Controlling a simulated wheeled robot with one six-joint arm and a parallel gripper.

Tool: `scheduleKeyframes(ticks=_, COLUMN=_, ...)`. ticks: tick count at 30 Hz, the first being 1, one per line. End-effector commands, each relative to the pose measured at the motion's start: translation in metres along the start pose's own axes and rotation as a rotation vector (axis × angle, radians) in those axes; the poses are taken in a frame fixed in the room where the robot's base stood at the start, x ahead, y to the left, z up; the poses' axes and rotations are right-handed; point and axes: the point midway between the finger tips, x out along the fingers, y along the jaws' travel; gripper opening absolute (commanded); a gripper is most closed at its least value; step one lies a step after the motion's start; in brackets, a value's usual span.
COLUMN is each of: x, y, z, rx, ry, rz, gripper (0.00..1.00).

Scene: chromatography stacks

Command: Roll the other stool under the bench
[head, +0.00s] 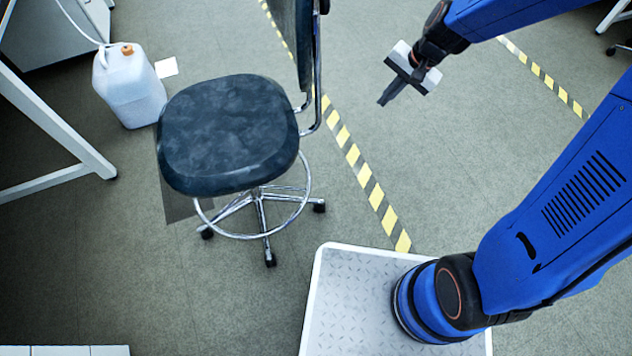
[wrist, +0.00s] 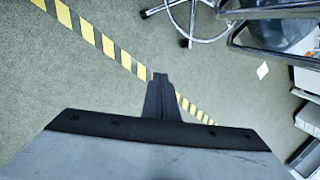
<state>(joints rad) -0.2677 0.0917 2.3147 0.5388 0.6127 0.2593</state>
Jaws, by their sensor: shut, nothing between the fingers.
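A stool (head: 228,135) with a dark blue padded seat, a backrest on its right side, a chrome foot ring and castors stands upright on the floor in the head view. Its chrome base and castors (wrist: 188,30) show at the top of the wrist view. My gripper (head: 384,102) is shut and empty, to the right of the backrest and apart from it. Its fingers also show together in the wrist view (wrist: 160,85). White bench legs (head: 60,130) stand at the left of the head view; most of the bench is out of view.
A white jug (head: 130,88) with an orange cap and a tube stands on the floor between the bench leg and the stool. A small white paper (head: 166,67) lies beside it. Yellow and grey striped tape (head: 350,155) runs behind the stool. Floor around my gripper is clear.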

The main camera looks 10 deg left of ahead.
Motion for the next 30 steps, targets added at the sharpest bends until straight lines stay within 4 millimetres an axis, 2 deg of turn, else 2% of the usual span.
scheduleKeyframes(ticks=1, x=0.019, y=-0.005, z=-0.003, rx=0.025, ry=-0.017, rz=0.005, gripper=0.00)
scheduleKeyframes(ticks=9, x=0.109, y=-0.026, z=-0.013, rx=0.168, ry=-0.068, rz=0.030, gripper=0.00)
scheduleKeyframes(ticks=16, x=0.192, y=-0.032, z=-0.013, rx=0.294, ry=-0.098, rz=0.071, gripper=0.00)
scheduleKeyframes(ticks=23, x=0.279, y=-0.025, z=-0.004, rx=0.420, ry=-0.111, rz=0.129, gripper=0.00)
scheduleKeyframes(ticks=30, x=0.364, y=-0.004, z=0.011, rx=0.540, ry=-0.104, rz=0.200, gripper=0.00)
